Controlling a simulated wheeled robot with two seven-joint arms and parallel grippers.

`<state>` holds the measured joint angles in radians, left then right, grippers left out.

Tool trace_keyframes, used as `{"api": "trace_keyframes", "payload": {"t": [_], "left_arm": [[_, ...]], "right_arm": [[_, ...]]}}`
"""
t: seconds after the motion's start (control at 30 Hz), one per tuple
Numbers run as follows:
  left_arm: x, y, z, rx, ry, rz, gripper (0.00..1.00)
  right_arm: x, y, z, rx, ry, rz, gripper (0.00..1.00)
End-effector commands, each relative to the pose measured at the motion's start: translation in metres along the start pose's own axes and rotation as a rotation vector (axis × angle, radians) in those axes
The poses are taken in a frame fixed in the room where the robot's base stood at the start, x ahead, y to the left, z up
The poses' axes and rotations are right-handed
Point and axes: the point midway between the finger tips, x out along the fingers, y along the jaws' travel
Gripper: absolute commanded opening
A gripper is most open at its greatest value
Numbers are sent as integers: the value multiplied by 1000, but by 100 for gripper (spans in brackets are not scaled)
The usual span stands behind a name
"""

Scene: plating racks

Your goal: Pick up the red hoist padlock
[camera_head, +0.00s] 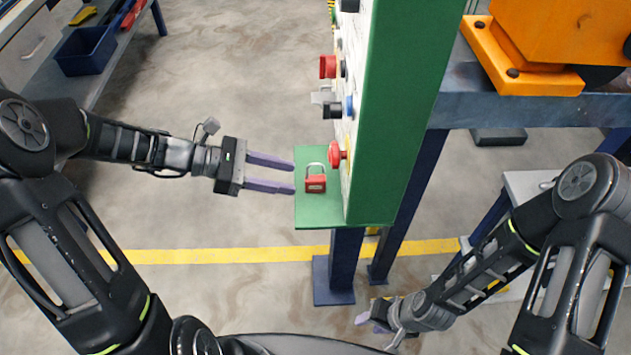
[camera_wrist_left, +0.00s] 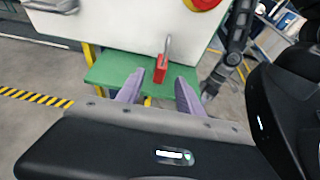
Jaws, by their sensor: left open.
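The red padlock (camera_head: 315,184) with a silver shackle stands on a small green shelf (camera_head: 318,213) at the foot of the green panel. It also shows in the left wrist view (camera_wrist_left: 160,70), shackle up. My left gripper (camera_head: 293,178) is open, its two purple fingers pointing right at the shelf's left edge. The padlock is just beyond the fingertips, roughly in line with the gap between them, and apart from them. My right gripper (camera_head: 367,318) hangs low at the bottom centre, well away from the padlock; its finger opening is unclear.
The green panel (camera_head: 400,110) rises right beside the padlock, with red knobs (camera_head: 337,153) and switches on its face above the shelf. An orange machine (camera_head: 550,45) is at the upper right. A blue bin (camera_head: 88,50) sits on a bench at the upper left. Open floor lies left of the shelf.

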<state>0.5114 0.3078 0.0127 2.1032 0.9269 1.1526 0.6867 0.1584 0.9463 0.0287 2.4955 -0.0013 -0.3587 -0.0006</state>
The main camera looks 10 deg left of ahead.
Motion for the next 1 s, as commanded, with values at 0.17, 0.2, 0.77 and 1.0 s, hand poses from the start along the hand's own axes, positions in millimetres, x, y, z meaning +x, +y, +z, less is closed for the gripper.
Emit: {"api": "trace_keyframes", "payload": {"t": [0.17, 0.2, 0.77, 1.0], "left_arm": [[17, -1, 0, 1, -1, -4, 44], [18, -1, 0, 1, 0, -3, 44], [55, -2, 0, 0, -1, -6, 44], [70, -1, 0, 1, 1, -1, 44]], "right_arm": [[0, 0, 0, 0, 0, 0, 36], [0, 0, 0, 0, 0, 0, 36], [-1, 0, 0, 0, 0, 0, 36], [-1, 0, 0, 0, 0, 0, 36]]}}
